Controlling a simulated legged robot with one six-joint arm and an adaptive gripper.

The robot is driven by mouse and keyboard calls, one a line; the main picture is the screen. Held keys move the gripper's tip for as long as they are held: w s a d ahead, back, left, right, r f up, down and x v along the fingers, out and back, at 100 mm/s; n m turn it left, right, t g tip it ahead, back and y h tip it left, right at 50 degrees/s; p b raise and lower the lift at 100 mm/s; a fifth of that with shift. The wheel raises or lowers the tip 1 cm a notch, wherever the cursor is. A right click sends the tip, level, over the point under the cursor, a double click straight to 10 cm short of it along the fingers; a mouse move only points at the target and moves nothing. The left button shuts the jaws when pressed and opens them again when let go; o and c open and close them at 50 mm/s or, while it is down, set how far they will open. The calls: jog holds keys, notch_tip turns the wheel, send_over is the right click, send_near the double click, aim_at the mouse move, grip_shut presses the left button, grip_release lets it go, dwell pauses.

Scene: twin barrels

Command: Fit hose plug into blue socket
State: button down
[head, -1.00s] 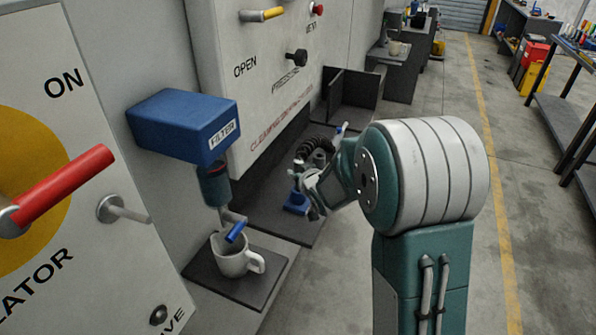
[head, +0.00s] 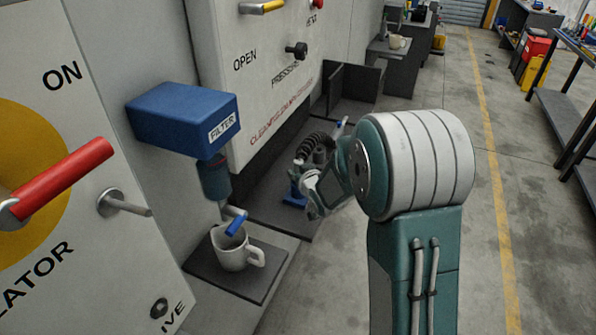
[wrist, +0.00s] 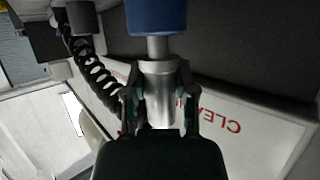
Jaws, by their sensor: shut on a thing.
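In the wrist view, my gripper (wrist: 159,95) is shut on a silver cylindrical plug (wrist: 158,80), one finger on each side. The plug's narrow neck points at the blue socket (wrist: 156,15) at the top edge. The neck meets the socket's near edge in the picture; I cannot tell whether it touches or is inside. In the head view, my gripper (head: 314,193) is low over the dark tray, beside the blue base (head: 294,199) of the socket, which it partly hides. The plug is not clear there. The black coiled hose (wrist: 93,72) runs along the left in the wrist view.
The dark tray (head: 262,196) lies below the white panel (head: 262,70). A blue filter box (head: 180,117) hangs to the left, above a white mug (head: 232,252) on a dark mat. A red lever (head: 62,178) sticks out at far left.

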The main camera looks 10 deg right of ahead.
jog(key=shift+f, duration=0.75)
jog(key=shift+c, duration=1.7)
grip_release()
jog(key=shift+s, duration=0.1)
jog(key=v, duration=1.1)
jog(key=shift+s, duration=0.35)
jog(key=shift+d+r, duration=0.1)
jog(key=s+r+g+h, duration=0.1)
jog(key=s+r+g, duration=0.3)
jog(key=s, duration=0.8)
jog(key=s+a+r+m+g, duration=0.1)
jog(key=s+r+g, duration=0.2)
jog(key=s, duration=1)
notch_tip(320, 180, up, 3)
jog(key=shift+s+a+r+m+g+h, duration=0.2)
jog(key=shift+s+a+m+g+h, duration=0.1)
jog(key=shift+a+g+h, duration=0.1)
